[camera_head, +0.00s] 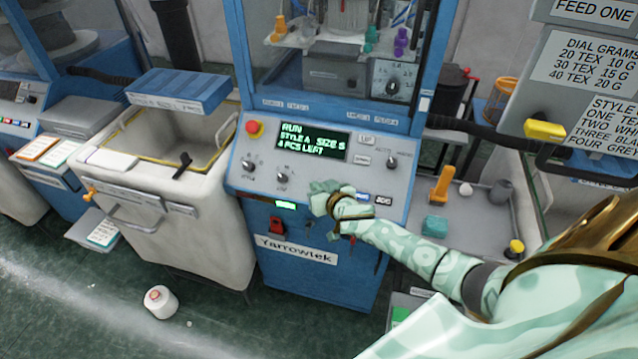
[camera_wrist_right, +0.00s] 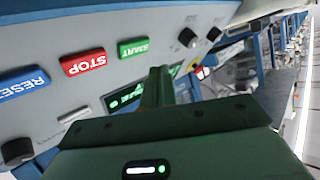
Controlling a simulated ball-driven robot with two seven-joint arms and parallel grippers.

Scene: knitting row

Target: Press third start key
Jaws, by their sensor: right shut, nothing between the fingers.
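A blue-framed knitting machine (camera_head: 232,205) stands in the middle of the head view. Its lit display (camera_head: 308,141) reads RUN, STYLE A, SIZE S, 4 PCS LEFT. My right gripper (camera_head: 322,192) is shut and empty at the panel's lower edge, where it hides keys. In the right wrist view, the green START key (camera_wrist_right: 133,47) lies close beside my shut fingertips (camera_wrist_right: 160,72). I cannot tell if they touch the panel. The red STOP key (camera_wrist_right: 83,62) and blue RESET key (camera_wrist_right: 24,84) line up to its left. My left gripper is out of view.
A red stop button (camera_head: 254,128) and knobs (camera_head: 282,177) share the panel. A pale bin (camera_head: 165,220) stands left, beside another machine. A grey tray (camera_head: 480,222) with small parts is right.

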